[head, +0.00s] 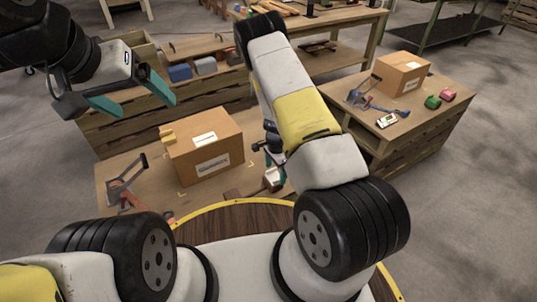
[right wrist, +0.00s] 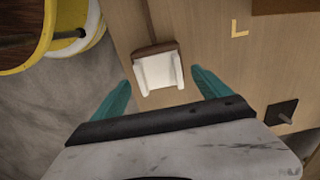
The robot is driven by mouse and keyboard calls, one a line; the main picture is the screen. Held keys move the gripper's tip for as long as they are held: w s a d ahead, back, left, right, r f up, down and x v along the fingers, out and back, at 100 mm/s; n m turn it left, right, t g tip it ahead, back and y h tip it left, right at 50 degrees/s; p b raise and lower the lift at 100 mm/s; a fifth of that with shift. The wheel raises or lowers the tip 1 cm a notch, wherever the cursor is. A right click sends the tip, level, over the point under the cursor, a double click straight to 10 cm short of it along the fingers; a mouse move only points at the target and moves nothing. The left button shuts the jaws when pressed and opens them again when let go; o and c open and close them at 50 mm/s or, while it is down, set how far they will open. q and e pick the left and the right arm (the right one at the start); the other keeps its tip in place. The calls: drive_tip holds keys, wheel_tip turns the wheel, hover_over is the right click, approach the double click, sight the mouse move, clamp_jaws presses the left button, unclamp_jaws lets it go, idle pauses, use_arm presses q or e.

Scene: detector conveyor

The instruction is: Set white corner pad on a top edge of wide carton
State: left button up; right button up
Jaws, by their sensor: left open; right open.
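The wide carton (head: 205,148) is a closed brown box with white labels on the low wooden bench. A tan piece (head: 167,136) sits at its left top edge. The white corner pad (head: 272,176) lies right of the carton, near the bench's front; in the right wrist view the pad (right wrist: 158,73) rests against a dark brown block, its ribs facing the camera. My right gripper (right wrist: 160,80) is open, with teal fingers to either side of the pad, apart from it. In the head view my right arm partly hides this gripper. My left gripper (head: 148,109) is open and empty, high at upper left.
A red and grey tape dispenser (head: 125,185) lies on the bench left of the carton. A side table at right holds a smaller carton (head: 402,73), another dispenser (head: 365,97) and small items. A shelf with blue and grey bins (head: 180,73) stands behind.

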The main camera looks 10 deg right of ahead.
drive_tip(key=shift+f, duration=0.6)
drive_tip(key=c, duration=1.5)
drive_tip(key=shift+r, duration=0.15)
